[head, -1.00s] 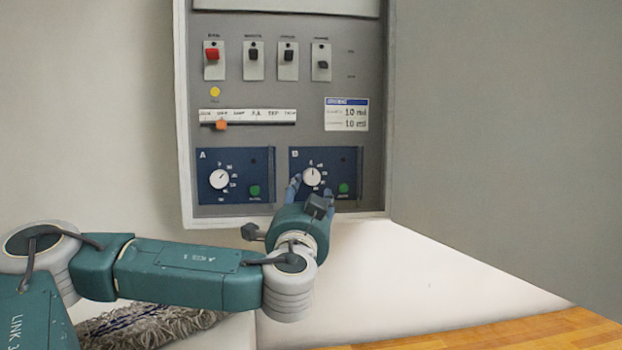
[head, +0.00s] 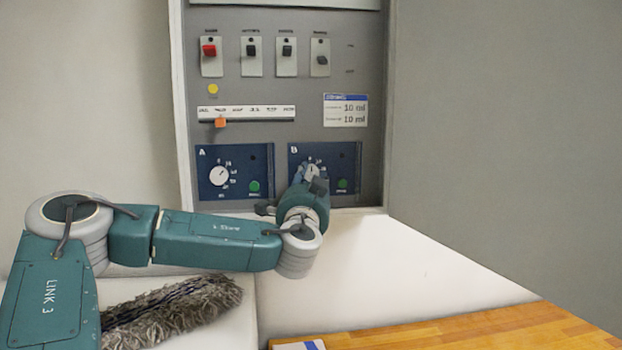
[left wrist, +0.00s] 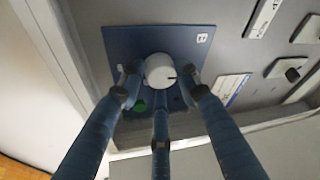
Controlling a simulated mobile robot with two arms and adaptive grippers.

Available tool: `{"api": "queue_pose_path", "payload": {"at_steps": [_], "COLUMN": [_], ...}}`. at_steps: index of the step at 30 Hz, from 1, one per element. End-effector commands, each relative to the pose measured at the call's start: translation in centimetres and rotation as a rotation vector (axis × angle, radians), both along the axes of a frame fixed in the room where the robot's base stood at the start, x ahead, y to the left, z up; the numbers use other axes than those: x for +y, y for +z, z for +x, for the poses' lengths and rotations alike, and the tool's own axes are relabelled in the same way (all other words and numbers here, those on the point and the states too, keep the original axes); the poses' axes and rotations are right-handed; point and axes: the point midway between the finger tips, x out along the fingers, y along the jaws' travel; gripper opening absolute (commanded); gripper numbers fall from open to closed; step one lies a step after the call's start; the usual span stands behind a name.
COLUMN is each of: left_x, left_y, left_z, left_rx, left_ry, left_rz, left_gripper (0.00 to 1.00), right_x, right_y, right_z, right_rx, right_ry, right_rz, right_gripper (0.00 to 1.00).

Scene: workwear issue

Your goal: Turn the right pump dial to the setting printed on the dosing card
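The right pump dial (head: 313,172) is a white knob on the blue panel marked B. Its dark pointer line points roughly upward in the head view, and the knob is partly covered by my gripper. The dosing card (head: 345,114) has a blue header and two rows that both read 10 ml. My right gripper is not in view.
The similar dial A (head: 219,176) is on the left. Green buttons (head: 342,184) sit beside the dials. Switches (head: 251,54) and an orange-handled slider (head: 220,123) are above. An open grey door (head: 500,140) stands at the right. A grey fluffy duster (head: 175,310) lies below my arm.

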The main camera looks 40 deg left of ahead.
Motion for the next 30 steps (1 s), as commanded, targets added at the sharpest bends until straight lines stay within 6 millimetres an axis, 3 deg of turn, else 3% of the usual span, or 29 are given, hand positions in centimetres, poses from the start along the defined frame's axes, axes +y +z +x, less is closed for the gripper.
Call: {"api": "queue_pose_path", "payload": {"at_steps": [1,3,17,30], "left_x": [-0.1,-0.1,-0.2,-0.2], "left_y": [0.2,0.2,0.5,1.2], "left_z": [0.0,0.0,-0.1,-0.1], "left_rx": [-0.004,-0.004,0.040,0.291], "left_ry": [-0.003,-0.003,-0.005,-0.006], "left_rz": [0.004,0.003,0.045,0.251], "left_gripper": [0.16,0.06,0.06,0.06], "right_x": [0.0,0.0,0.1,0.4], "right_y": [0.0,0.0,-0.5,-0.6], "right_z": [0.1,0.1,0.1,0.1], "right_rx": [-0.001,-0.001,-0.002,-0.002], "right_ry": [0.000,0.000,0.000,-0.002], "right_rz": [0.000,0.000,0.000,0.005], "right_gripper": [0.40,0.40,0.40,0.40]}}
